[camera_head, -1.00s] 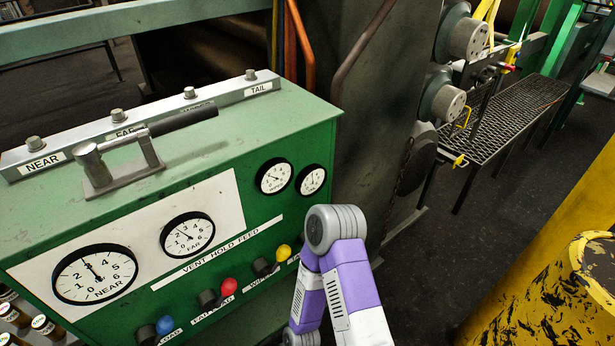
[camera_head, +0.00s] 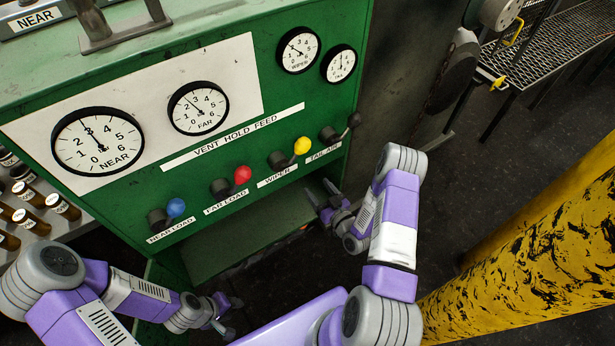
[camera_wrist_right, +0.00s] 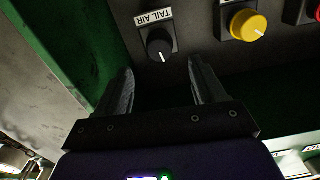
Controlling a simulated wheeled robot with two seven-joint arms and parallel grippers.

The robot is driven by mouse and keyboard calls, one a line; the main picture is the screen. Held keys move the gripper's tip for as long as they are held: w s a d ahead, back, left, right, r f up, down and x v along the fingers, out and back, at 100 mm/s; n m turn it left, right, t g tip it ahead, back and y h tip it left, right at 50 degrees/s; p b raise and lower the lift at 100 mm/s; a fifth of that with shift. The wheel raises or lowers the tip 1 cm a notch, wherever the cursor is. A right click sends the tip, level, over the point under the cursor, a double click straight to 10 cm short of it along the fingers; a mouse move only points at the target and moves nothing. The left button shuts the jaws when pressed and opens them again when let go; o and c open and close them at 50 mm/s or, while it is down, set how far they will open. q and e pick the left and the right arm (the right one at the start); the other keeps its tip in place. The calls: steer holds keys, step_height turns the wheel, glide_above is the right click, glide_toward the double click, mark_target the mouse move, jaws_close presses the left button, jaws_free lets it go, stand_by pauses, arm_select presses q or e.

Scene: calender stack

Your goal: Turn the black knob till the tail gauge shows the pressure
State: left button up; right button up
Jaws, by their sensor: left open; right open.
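The black knob (camera_head: 353,120) sits at the right end of the row on the green panel, above a TAIL AIR label. The tail gauge (camera_head: 340,64) is the small white dial at the panel's upper right; its needle is too small to read surely. My right gripper (camera_head: 324,191) is open and empty, below the black knob and apart from it. In the right wrist view the black knob (camera_wrist_right: 159,43) with a white pointer line lies beyond the gap between the open fingers (camera_wrist_right: 162,82). My left gripper (camera_head: 229,312) is open and empty, low in front of the panel.
The yellow knob (camera_head: 302,145) is the black knob's neighbour; the red (camera_head: 242,174) and blue (camera_head: 176,207) knobs are further left. A ledge (camera_head: 230,245) runs below the panel. A worn yellow post (camera_head: 540,240) stands at right; dark floor (camera_head: 465,165) lies between.

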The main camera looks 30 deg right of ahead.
steer(key=w+b, duration=0.2)
steer(key=w, duration=0.5)
steer(key=shift+w+a, duration=0.25)
steer(key=shift+r, duration=0.1)
steer(key=c, duration=1.1)
steer(key=shift+o, duration=0.2)
steer(key=shift+m, duration=0.5)
steer(key=o, duration=1.1)
steer(key=shift+c, duration=0.2)
